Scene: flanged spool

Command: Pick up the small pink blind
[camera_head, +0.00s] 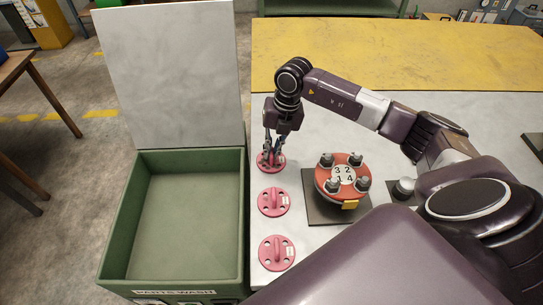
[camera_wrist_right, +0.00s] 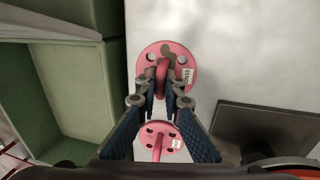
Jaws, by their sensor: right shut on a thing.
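Three round pink blinds with upright handles and white labels lie in a column along the table's left side. The far blind (camera_head: 262,163) is under my right gripper (camera_head: 271,155). In the right wrist view, the fingertips of my right gripper (camera_wrist_right: 165,92) are closed on the handle of this pink blind (camera_wrist_right: 183,58). I cannot tell whether it is off the table. The middle blind (camera_head: 265,203) and the near blind (camera_head: 267,257) lie flat and apart from it. Another pink blind (camera_wrist_right: 172,131) shows between the fingers in the wrist view. My left gripper is not in view.
A green parts-wash bin (camera_head: 243,230) with a raised pale lid (camera_head: 172,75) stands left of the table. The orange flanged spool (camera_head: 322,182) with numbered top and bolts sits on a dark plate (camera_head: 314,212) at right. A yellow surface (camera_head: 390,50) lies behind.

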